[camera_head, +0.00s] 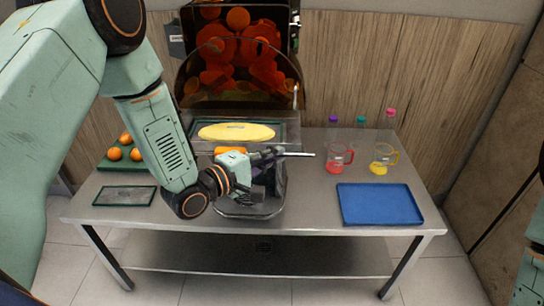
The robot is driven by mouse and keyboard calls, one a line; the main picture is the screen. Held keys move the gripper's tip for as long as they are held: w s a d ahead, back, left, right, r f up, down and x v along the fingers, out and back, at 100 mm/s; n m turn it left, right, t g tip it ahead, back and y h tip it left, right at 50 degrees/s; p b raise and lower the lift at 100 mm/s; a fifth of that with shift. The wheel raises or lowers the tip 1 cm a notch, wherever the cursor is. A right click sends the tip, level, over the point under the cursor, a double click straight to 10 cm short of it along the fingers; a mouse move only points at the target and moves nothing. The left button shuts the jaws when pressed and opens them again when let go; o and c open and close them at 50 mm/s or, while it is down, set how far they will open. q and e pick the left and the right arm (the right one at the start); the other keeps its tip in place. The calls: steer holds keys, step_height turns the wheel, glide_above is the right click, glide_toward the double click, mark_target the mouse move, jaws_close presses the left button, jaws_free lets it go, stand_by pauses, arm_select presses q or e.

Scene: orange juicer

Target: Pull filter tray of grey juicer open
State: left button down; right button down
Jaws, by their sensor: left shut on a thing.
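The grey juicer (237,133) stands at the back middle of the table, with a yellow oval panel on its front and a dark orange-tinted cover full of oranges above. Its filter tray (250,211) shows as a grey, see-through-looking box low at the front, partly hidden by my left arm. My left gripper (265,180) is in front of the juicer, over the tray, and is shut on the filter tray; its fingertips and the exact contact are hard to make out. My right gripper is out of view.
A blue tray (380,204) lies at the table's right. Jugs with red (334,166) and yellow juice (379,168) stand behind it, with several coloured-cap bottles. Oranges on a green tray (122,165) and a small dark-framed tray (125,196) are at the left.

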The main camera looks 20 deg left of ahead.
arm_select(q)
steer(key=c, duration=1.8)
jaws_free()
steer(key=shift+c, duration=0.2)
steer(key=o, duration=0.4)
steer(key=shift+w+d, duration=0.1)
steer(key=shift+d, duration=0.1)
steer(key=shift+a, duration=0.2)
steer(key=v, duration=1.1)
steer(key=shift+s, duration=0.4)
steer(key=shift+s+a+r, duration=0.1)
steer(key=shift+a, duration=0.05)
